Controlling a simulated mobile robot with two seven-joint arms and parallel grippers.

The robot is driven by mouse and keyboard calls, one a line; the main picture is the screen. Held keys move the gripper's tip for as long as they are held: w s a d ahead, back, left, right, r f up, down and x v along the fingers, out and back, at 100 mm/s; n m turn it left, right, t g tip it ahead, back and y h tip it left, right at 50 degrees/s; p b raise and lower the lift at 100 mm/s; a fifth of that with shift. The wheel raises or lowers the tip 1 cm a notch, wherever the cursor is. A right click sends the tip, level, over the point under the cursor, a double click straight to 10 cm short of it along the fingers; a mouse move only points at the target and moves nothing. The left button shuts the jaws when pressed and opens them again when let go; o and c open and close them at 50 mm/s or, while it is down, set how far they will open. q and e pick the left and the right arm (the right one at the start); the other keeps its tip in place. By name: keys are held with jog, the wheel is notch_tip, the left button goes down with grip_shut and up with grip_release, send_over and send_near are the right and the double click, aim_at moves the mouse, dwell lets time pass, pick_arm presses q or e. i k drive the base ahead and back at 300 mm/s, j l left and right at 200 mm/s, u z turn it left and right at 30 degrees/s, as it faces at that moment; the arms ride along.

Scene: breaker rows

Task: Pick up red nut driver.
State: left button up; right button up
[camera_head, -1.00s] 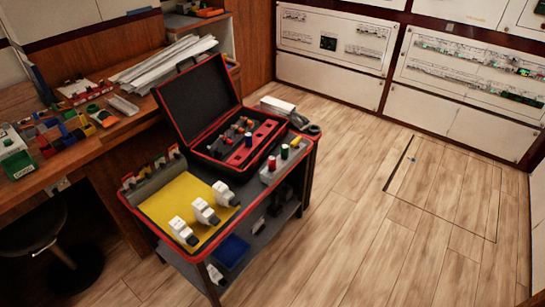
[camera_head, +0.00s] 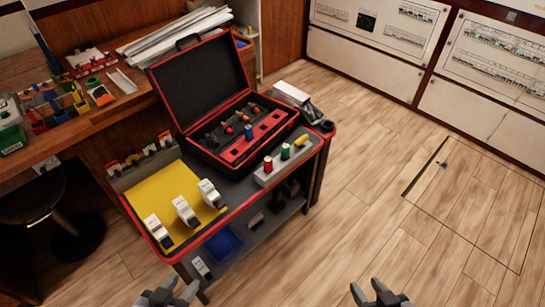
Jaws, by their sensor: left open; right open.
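A red-handled driver (camera_head: 268,164) stands upright at the near left end of a grey holder block (camera_head: 262,180) on the cart's right side. I take it as the red nut driver; only its handle shows. A green-handled one (camera_head: 285,151) and a yellow one (camera_head: 301,141) stand behind it in the same block. My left gripper (camera_head: 170,291) is open and empty at the bottom edge, left of and nearer than the block. My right gripper (camera_head: 378,292) is open and empty at the bottom edge, over the floor to the right. Both are well apart from the driver.
An open black toolbox (camera_head: 206,85) with red trim stands behind the block, with a blue-handled tool (camera_head: 249,132) inside. A yellow mat (camera_head: 165,206) bears several white breakers. A wooden workbench (camera_head: 98,122) is at left. The floor (camera_head: 370,190) right of the cart is clear.

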aim_at(267, 161)
jog(key=i+l+u, duration=0.2)
jog(key=i+l, duration=0.15)
jog(key=l, duration=0.3)
jog(key=i+l+u, duration=0.1)
jog(key=l, duration=0.25)
jog(key=i+l+u, duration=0.1)
jog(key=i+l, duration=0.15)
jog(key=k+l, duration=0.05)
jog(key=l, duration=0.05)
